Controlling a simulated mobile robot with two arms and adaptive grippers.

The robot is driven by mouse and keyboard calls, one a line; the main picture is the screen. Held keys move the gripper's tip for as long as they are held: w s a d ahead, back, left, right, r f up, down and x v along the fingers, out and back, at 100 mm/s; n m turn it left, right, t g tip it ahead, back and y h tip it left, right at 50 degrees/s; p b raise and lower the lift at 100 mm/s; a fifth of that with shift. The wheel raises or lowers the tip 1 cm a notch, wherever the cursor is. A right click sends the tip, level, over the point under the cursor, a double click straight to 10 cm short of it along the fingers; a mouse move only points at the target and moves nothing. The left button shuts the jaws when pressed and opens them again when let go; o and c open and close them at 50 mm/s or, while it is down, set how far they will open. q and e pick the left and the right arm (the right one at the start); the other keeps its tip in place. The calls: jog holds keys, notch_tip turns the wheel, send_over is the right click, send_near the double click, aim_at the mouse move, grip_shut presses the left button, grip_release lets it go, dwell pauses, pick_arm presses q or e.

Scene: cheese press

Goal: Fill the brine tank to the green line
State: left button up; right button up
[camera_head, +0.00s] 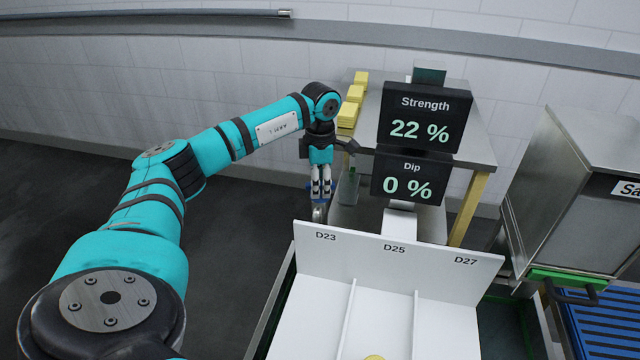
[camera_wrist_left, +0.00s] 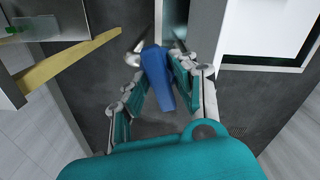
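My left gripper (camera_head: 321,192) is beside the left side of the white rack, its fingers pointing down. In the left wrist view its two fingers (camera_wrist_left: 160,82) close on either side of a blue handle (camera_wrist_left: 157,72), which appears to touch both. A shiny metal piece, perhaps part of a tap (camera_wrist_left: 138,52), shows beyond the handle. In the head view a metal pipe end (camera_head: 319,212) shows just below the fingers. The tank's metal edge (camera_head: 272,303) runs along the left of the white rack. I cannot make out the green line or the water level. My right gripper is not in view.
The white rack (camera_head: 400,268) carries labels D23, D25 and D27. Behind it, displays read Strength 22 % (camera_head: 425,117) and Dip 0 % (camera_head: 408,178). A metal table (camera_head: 465,125) holds yellow blocks (camera_head: 348,115). A steel bin (camera_head: 570,190) and blue slatted surface (camera_head: 605,325) stand right.

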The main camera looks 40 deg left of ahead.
pick_arm(q)
jog(key=shift+o, duration=1)
notch_tip(320, 180, up, 12)
dwell(6.5)
